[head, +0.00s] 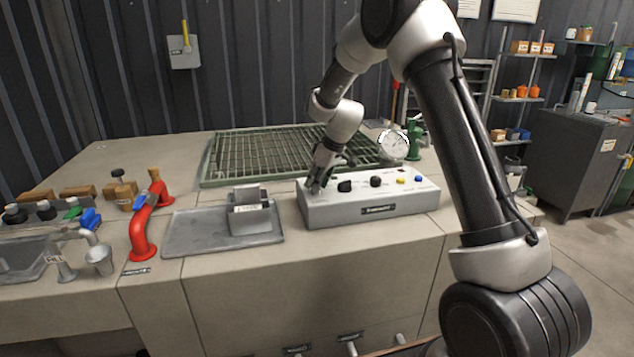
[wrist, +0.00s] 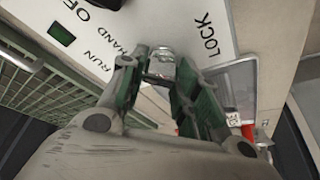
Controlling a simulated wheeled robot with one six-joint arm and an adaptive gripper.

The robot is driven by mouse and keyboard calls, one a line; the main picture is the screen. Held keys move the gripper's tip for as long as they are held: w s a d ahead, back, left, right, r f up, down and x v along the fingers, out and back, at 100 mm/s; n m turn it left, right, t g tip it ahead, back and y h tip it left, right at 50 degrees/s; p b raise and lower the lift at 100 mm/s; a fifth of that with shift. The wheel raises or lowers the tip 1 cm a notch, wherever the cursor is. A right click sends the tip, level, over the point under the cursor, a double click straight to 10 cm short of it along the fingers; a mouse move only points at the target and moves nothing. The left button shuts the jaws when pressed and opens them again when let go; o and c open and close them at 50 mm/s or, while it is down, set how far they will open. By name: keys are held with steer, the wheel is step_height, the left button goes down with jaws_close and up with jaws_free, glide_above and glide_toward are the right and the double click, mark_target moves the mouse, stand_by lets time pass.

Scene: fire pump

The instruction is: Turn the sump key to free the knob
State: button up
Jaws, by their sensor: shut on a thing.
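The white control box (head: 408,202) stands on the counter. Two black knobs (head: 345,186) (head: 376,181) sit on its sloped top, right of my gripper (head: 316,186). In the wrist view, the sump key (wrist: 162,62) is a small silver metal piece standing on the white panel (wrist: 120,35). My gripper (wrist: 158,82) is shut on it, with a finger on each side. LOCK is printed to its right, and RUN, HAND and OFF to its left. In the head view my fingers hide the key. I cannot tell which way the key is turned.
A grey tray (head: 190,232) with a metal block (head: 250,212) and a red pipe (head: 142,232) stand left.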

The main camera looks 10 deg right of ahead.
steer(key=n, duration=0.2)
steer(key=n+g+y, duration=0.1)
steer(key=n, duration=0.1)
steer(key=shift+w+d+n+g, duration=0.1)
steer(key=shift+n+g, duration=0.2)
steer(key=n+g, duration=0.1)
steer(key=n, duration=0.3)
steer(key=shift+w+n+g, duration=0.1)
steer(key=shift+n+g, duration=0.3)
steer(key=o, duration=1)
steer(key=v, duration=1.2)
steer(key=shift+d+f, duration=0.15)
steer(key=shift+d, duration=0.15)
